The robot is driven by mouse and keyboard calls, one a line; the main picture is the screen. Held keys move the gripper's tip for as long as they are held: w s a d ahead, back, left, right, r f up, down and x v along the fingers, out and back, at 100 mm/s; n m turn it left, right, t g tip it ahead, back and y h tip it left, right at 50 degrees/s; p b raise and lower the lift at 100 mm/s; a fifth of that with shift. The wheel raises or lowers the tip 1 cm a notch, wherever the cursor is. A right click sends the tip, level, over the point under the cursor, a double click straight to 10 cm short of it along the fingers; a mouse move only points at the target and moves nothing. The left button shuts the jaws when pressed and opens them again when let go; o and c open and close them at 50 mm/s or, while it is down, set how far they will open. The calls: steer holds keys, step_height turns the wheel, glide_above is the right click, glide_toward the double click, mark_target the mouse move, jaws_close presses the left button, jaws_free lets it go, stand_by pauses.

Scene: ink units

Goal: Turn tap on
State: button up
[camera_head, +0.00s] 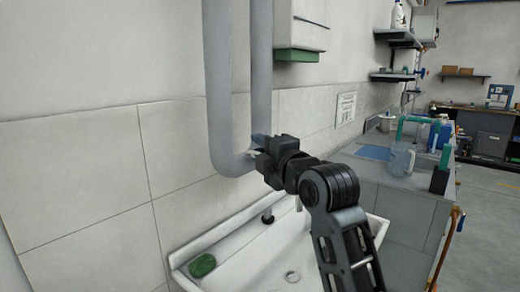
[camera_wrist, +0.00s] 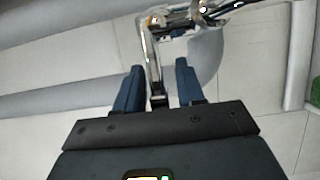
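The tap (camera_wrist: 150,58) is chrome and shows in the wrist view as a shiny bent tube with metal fittings at the top. One thin chrome part runs down into the gap between my two blue fingers. My gripper (camera_wrist: 158,85) is open, with a finger on each side of this part and visible space around it. I cannot tell whether either finger touches it. In the head view my gripper (camera_head: 259,146) is at the wall in front of the grey pipes, above the white sink (camera_head: 252,268). There the tap is mostly hidden behind my gripper and arm.
Thick grey pipes (camera_head: 229,90) run down the wall beside my gripper. A white dispenser (camera_head: 300,30) with a green base hangs above. A green sponge (camera_head: 202,265) lies on the sink's left. A counter (camera_head: 400,178) with a clear jug (camera_head: 401,160) stands to the right.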

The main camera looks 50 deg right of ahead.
steer(key=shift+w, duration=0.2)
jaws_close()
stand_by(0.3)
